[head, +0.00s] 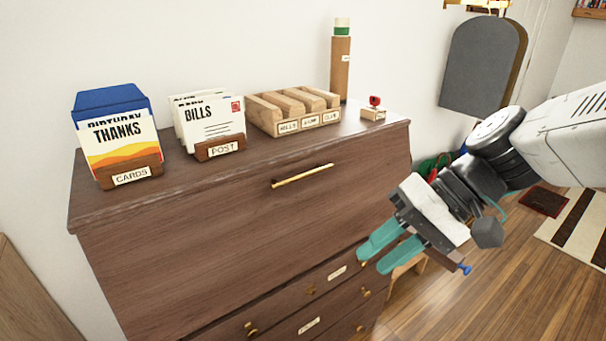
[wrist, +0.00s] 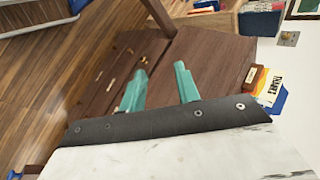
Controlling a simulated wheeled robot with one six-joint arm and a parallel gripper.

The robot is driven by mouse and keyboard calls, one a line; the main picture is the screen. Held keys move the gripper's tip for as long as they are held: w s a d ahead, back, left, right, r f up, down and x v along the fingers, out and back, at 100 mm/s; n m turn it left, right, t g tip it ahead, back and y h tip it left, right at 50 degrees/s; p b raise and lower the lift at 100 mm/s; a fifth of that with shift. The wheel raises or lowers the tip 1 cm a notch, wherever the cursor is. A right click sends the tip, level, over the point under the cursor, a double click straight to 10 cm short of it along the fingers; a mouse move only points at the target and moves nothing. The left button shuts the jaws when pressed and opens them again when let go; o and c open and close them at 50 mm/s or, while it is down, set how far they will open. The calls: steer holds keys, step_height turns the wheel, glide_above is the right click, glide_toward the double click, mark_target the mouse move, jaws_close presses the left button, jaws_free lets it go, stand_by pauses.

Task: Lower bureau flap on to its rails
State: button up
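The dark wood bureau (head: 92,218) has its flap (head: 230,235) up and closed, with a slim brass handle (head: 302,176) near its top edge. My gripper (head: 377,257) is at the bureau's lower right front, with its two teal fingers apart and nothing between them. It is below and right of the handle, clear of it. A dark wooden bar with a blue knob (head: 465,268) shows beyond the gripper and looks like a pulled-out rail. In the wrist view the open fingers (wrist: 160,84) point at the bureau front, and another wooden bar (wrist: 159,17) juts out at the top.
On the bureau top stand a CARDS holder (head: 130,175), a POST holder (head: 220,149), a slotted wooden rack (head: 294,110), a tall tube (head: 340,66) and a small red-topped stamp (head: 374,108). Drawers with brass knobs (head: 311,291) lie below the flap. Floor (head: 500,285) is open at right.

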steer(key=w+a+m+t+y, duration=0.1)
steer(key=w+a+m+y, duration=0.1)
steer(key=w+a+y, duration=0.45)
steer(key=m+t, duration=0.6)
steer(key=t, duration=0.3)
glide_toward(307, 176)
steer(key=x, duration=0.3)
steer(key=shift+t+h, duration=0.4)
steer(key=shift+h, duration=0.05)
steer(key=x, duration=0.6)
steer(key=shift+a, duration=0.45)
steer(key=shift+w+a, duration=0.3)
jaws_close()
